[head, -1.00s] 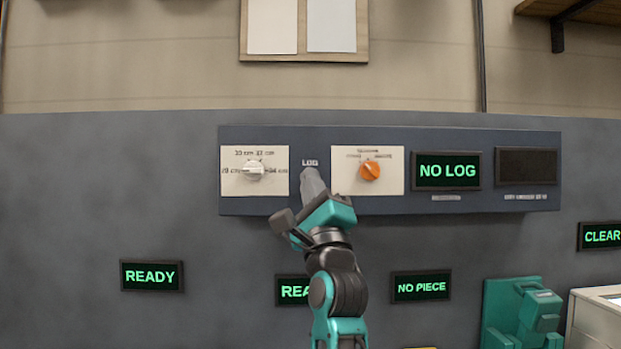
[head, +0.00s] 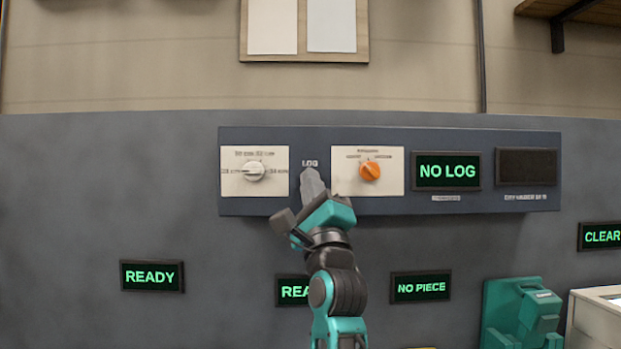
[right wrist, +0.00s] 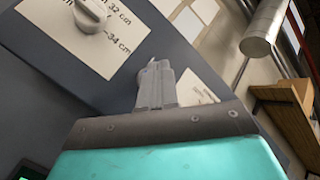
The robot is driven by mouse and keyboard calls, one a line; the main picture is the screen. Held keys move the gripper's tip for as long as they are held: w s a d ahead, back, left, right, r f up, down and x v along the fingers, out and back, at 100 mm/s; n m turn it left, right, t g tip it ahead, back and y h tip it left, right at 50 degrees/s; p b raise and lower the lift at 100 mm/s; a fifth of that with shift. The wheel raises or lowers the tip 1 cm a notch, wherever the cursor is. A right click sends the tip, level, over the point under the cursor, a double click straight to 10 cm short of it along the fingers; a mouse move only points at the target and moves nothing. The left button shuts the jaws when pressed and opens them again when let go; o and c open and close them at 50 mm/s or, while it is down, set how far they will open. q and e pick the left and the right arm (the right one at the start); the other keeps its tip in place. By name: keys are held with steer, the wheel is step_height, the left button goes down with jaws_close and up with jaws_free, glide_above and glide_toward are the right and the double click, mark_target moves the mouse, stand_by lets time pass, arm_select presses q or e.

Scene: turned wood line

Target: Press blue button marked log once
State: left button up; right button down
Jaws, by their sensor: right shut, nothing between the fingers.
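The LOG label (head: 310,163) is on the dark blue control panel (head: 400,140) in the head view. The button marked log is not visible; my right gripper (head: 311,176) covers the place just below the label. The gripper is shut and empty, its fingertips pointing up at the panel. I cannot tell whether the tips touch the panel or a button. In the right wrist view the shut grey fingers (right wrist: 154,82) reach toward the panel and hide what lies at their tips. My left gripper is not in view.
A white dial (head: 254,171) is left of the gripper and an orange dial (head: 369,171) right of it. A screen reads NO LOG (head: 447,171), beside a dark blank screen (head: 526,166). Lower screens read READY (head: 151,276), NO PIECE (head: 421,286) and CLEAR (head: 601,236).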

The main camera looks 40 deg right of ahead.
steer(key=shift+w+d, duration=0.15)
steer(key=shift+d, duration=0.05)
steer(key=shift+w+d, duration=0.2)
steer(key=shift+w, duration=0.1)
stand_by(0.7)
steer(key=shift+s, duration=0.1)
steer(key=shift+s+a, duration=0.5)
steer(key=shift+s, duration=0.05)
steer(key=shift+s+a+p, duration=0.65)
steer(key=shift+s+a, duration=0.95)
steer(key=shift+s, duration=0.3)
